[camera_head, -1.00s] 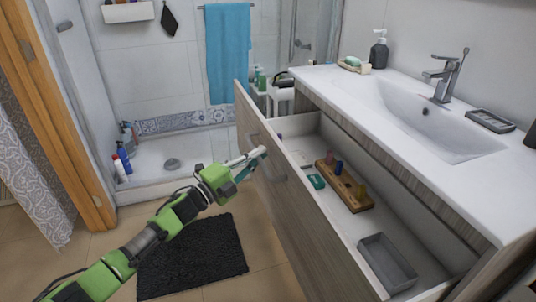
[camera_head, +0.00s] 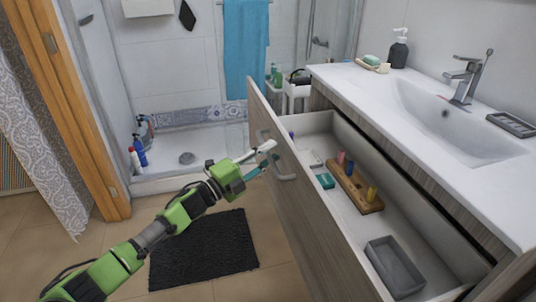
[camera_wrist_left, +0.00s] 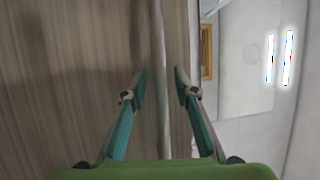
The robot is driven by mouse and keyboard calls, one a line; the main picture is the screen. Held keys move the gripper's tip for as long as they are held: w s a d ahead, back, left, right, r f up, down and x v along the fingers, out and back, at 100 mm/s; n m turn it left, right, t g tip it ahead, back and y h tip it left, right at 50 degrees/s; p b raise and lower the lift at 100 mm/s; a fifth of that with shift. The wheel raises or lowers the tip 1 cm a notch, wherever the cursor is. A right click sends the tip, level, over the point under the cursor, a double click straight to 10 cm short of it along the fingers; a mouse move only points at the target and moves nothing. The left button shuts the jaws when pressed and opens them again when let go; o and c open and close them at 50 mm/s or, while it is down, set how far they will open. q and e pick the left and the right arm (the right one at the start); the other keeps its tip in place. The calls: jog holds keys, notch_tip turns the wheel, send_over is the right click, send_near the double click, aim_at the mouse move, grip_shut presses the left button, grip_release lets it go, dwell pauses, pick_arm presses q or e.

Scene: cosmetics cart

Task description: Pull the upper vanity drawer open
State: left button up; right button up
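The upper vanity drawer (camera_head: 312,200) stands pulled well out from the vanity under the white sink top, its inside exposed. Its wood-grain front carries a grey bar handle (camera_head: 287,166). My left gripper (camera_head: 270,157) is beside the outer face of that front, close to the handle. In the left wrist view, its two teal fingers (camera_wrist_left: 161,92) are spread apart. My right gripper is not in view.
A black mat (camera_head: 205,252) lies on the floor left of the drawer. The shower (camera_head: 190,170) is behind.

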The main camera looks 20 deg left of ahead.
pick_arm(q)
jog(key=shift+s, duration=0.1)
jog(key=v, duration=1.1)
jog(key=shift+s+a, duration=0.25)
jog(key=shift+s, duration=0.05)
jog(key=shift+f, duration=0.15)
